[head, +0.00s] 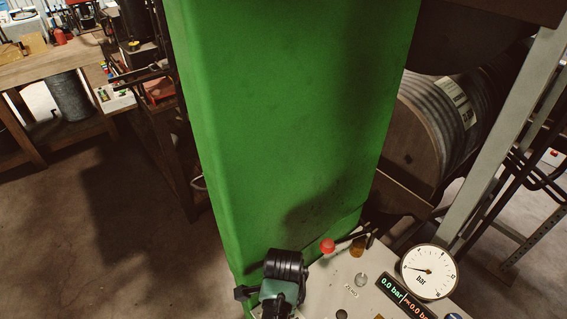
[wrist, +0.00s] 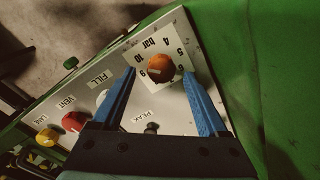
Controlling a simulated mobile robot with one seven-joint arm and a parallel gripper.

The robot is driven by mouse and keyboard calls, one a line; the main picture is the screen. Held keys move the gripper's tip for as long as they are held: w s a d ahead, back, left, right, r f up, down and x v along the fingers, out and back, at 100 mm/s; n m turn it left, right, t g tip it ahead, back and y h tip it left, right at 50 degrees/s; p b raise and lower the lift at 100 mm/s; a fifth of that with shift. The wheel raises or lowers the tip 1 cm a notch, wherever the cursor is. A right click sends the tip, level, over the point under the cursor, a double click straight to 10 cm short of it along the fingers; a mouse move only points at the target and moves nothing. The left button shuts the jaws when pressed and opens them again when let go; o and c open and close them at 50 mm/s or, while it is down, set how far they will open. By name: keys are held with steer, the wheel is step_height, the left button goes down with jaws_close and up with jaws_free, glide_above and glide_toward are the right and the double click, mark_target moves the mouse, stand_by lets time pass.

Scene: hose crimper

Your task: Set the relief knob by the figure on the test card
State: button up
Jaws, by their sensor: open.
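In the wrist view an orange-brown round knob (wrist: 160,67) sits on a white scale plate (wrist: 142,50) marked "bar", with figures including 4, 5, 9 and 10 around it. I cannot make out where its pointer stands. My gripper (wrist: 159,73) is open, with one blue finger on each side of the knob; I cannot tell whether they touch it. In the head view a dark, ribbed part of my arm (head: 285,268) is over the panel's left end, and the fingers are hidden. I cannot identify a test card in either view.
The panel (wrist: 200,50) carries FILL, VENT and PEAK labels, a red knob (wrist: 73,121) and a yellow knob (wrist: 47,137). A round bar gauge (head: 428,272) and a display (head: 405,298) reading 0.0 bar are at right. A tall green body (head: 290,110) stands close behind.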

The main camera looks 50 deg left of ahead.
steer(key=shift+f, duration=1)
jaws_close()
